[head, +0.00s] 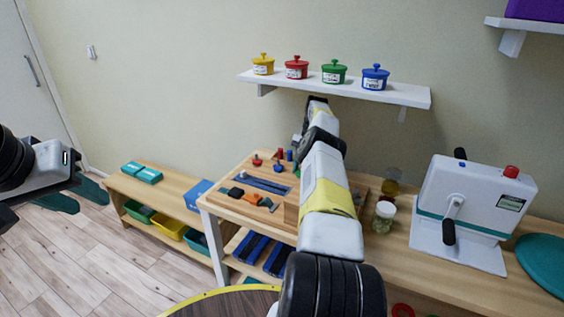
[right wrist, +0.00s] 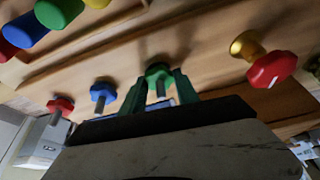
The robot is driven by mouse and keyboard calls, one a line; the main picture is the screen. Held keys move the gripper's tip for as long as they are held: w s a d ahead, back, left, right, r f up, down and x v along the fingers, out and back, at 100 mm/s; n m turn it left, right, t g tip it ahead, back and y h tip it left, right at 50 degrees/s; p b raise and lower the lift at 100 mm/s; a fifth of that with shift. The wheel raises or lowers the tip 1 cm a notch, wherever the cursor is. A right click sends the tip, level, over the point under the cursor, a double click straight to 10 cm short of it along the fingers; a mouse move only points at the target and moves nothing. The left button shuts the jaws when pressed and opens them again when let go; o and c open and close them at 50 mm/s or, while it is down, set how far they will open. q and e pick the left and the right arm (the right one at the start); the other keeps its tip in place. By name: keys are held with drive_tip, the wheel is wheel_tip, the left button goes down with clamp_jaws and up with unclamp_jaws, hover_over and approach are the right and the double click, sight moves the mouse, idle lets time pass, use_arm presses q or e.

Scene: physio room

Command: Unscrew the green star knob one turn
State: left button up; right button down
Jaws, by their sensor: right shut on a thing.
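The green star knob (right wrist: 158,74) shows in the right wrist view, on its bolt at the wooden board (right wrist: 200,50). The two green fingers of my right gripper (right wrist: 160,88) stand on either side of it and are shut on it. In the head view my right arm hides the green knob, and the right fingers are not clear there. My left gripper (head: 75,197) is at the far left of the head view, open and empty, above the floor and away from the bench.
Beside the green knob are a blue knob (right wrist: 103,93), a red knob (right wrist: 61,105) and a larger red knob (right wrist: 272,70) on a brass part. In the head view a lidded jar (head: 383,217) and a white crank machine (head: 470,205) stand right of my arm. A shelf (head: 340,88) holds several pots above.

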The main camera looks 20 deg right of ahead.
drive_tip(key=shift+s+f, duration=0.15)
drive_tip(key=shift+f, duration=0.15)
drive_tip(key=c, duration=1.2)
unclamp_jaws()
drive_tip(key=o, duration=0.3)
drive_tip(key=shift+r, duration=0.1)
drive_tip(key=shift+r, duration=0.1)
drive_tip(key=shift+m, duration=0.3)
